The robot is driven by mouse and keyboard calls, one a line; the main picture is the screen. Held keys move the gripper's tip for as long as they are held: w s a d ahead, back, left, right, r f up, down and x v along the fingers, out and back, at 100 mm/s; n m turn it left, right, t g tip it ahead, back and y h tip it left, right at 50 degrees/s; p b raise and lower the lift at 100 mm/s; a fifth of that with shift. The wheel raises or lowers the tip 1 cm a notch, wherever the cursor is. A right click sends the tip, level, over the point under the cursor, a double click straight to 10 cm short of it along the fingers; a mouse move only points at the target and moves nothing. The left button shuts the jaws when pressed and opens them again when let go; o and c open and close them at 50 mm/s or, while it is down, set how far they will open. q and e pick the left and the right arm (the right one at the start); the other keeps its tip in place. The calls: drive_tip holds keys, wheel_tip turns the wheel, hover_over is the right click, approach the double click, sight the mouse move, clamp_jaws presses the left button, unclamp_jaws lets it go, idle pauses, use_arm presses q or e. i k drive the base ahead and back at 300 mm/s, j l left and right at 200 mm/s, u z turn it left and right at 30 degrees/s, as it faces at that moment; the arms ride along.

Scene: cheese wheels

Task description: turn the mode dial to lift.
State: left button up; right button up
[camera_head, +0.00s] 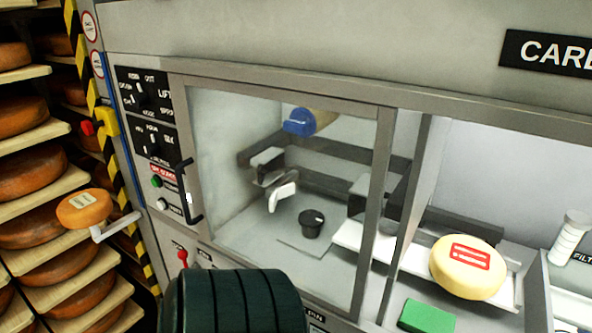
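The black control panel (131,80) is at the upper left of the machine front, left of the glass window. The upper dial (141,96) is a dark knob ringed by small white labels, with LIFT (165,96) at its right. The knob's pointer is too dark and small to read. A second dark dial (153,149) sits below it with its own labels. Neither of my grippers shows in this view. Nothing covers the two dials.
A black door handle (188,190) projects right of the panel. Green (156,181) and white (162,203) buttons and a red-topped lever (183,256) sit below. An orange cheese wheel (84,209) stands out before the left shelves. A yellow cheese wheel (467,267) is at right.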

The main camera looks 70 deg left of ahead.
sight(139, 100)
drive_tip(key=u, duration=3.15)
